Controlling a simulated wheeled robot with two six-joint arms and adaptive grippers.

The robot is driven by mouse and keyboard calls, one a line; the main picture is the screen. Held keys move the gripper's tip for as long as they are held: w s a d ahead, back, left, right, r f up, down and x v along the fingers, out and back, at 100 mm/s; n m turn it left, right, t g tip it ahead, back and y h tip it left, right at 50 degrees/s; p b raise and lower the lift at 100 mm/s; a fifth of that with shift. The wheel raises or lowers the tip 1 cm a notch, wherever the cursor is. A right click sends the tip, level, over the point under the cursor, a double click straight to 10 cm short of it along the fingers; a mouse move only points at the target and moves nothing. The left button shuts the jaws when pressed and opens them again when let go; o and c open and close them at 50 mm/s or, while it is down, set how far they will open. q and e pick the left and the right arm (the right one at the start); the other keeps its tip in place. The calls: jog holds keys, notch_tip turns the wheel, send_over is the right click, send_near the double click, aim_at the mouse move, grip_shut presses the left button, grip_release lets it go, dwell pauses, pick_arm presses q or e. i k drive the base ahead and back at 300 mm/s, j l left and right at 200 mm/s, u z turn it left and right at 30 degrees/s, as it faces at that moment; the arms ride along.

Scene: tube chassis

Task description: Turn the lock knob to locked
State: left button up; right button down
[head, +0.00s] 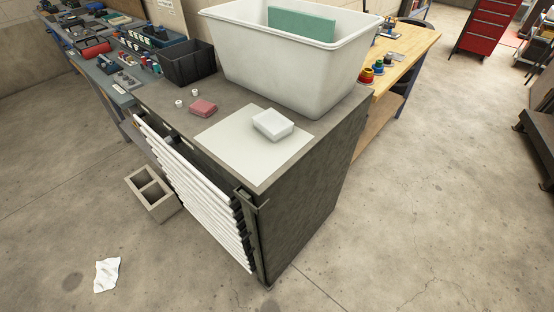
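A dark grey cabinet (315,190) with a stack of shallow white drawers (195,195) stands in the middle of the head view. Its drawer front faces the lower left and is seen at a steep angle. A dark upright bar (252,230) with a bracket at its top runs down the front's right corner. I cannot make out a lock knob or its setting in this view. Neither of my grippers is in view.
On the cabinet top are a large white tub (290,65), a black bin (187,62), a pink block (203,107) and a small white box (273,124). A hollow concrete block (152,195) and crumpled paper (107,274) lie on the floor. The floor in front is mostly clear.

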aim_at(169, 140)
jog(key=j+u, duration=0.25)
jog(key=i+j+u, duration=0.3)
jog(key=j, duration=0.15)
jog(key=j+u, duration=0.25)
jog(key=i+j+u, duration=0.95)
jog(key=i, duration=0.3)
jog(key=i+j+u, duration=0.3)
jog(key=i, duration=0.2)
jog(key=i+z, duration=0.45)
jog(key=i+j+z, duration=0.1)
jog(key=i+z, duration=0.15)
jog(key=z, duration=0.25)
jog(key=i+j+z, duration=0.2)
jog(key=z, duration=0.25)
jog(key=i+z, duration=0.15)
jog(key=z, duration=0.3)
jog(key=i+j+z, duration=0.1)
jog(key=z, duration=0.4)
jog(key=i+j+z, duration=0.15)
jog(key=z, duration=0.3)
jog(key=i+j+z, duration=0.15)
jog(key=z, duration=0.35)
jog(key=j+z, duration=0.2)
jog(key=z, duration=0.25)
jog(key=i+j+z, duration=0.1)
jog(key=j+z, duration=0.15)
jog(key=z, duration=0.25)
jog(key=j+z, duration=0.2)
jog(key=z, duration=0.25)
jog(key=j+z, duration=0.35)
